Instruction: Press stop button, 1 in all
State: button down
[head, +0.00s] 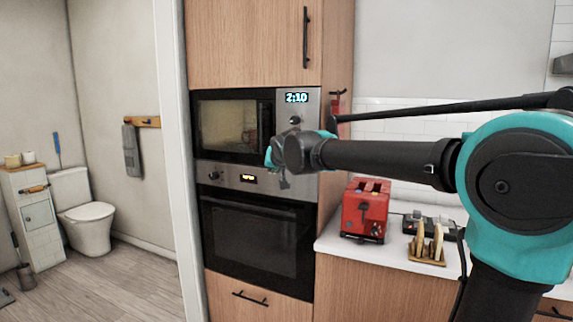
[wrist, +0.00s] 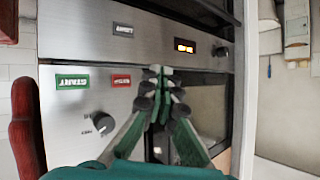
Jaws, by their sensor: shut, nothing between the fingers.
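In the wrist view, a small red button (wrist: 121,80), its lettering too small to read surely, sits on the microwave's steel panel. A green START button (wrist: 73,81) is to its left, with a knob (wrist: 104,123) below them. My gripper (wrist: 157,72) is shut and empty, its fingertips just right of the red button in the picture; I cannot tell whether they touch the panel. In the head view my gripper (head: 273,155) is in front of the microwave (head: 232,128), by its lower right, and the button is not visible there.
The oven (head: 255,235) is below the microwave; its orange display (wrist: 185,46) and knob (wrist: 222,52) show in the wrist view. A red toaster (head: 364,212) and a wooden rack (head: 428,245) stand on the counter at right. A toilet (head: 88,215) is at far left.

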jog(key=w+d, duration=0.2)
jog(key=w, duration=0.5)
jog(key=shift+w+d, duration=0.3)
jog(key=shift+d, duration=0.1)
dwell(1.1)
jog(key=shift+w+d, duration=0.15)
jog(key=shift+w, duration=0.25)
jog(key=shift+w+d, duration=0.1)
jog(key=shift+w, duration=0.2)
dwell(0.5)
jog(key=shift+s, duration=0.15)
jog(key=shift+s+a, duration=0.25)
jog(key=shift+s, duration=0.35)
jog(key=s, duration=0.1)
jog(key=s+a, duration=0.1)
jog(key=s, duration=0.2)
jog(key=shift+s+a, duration=0.35)
dwell(0.3)
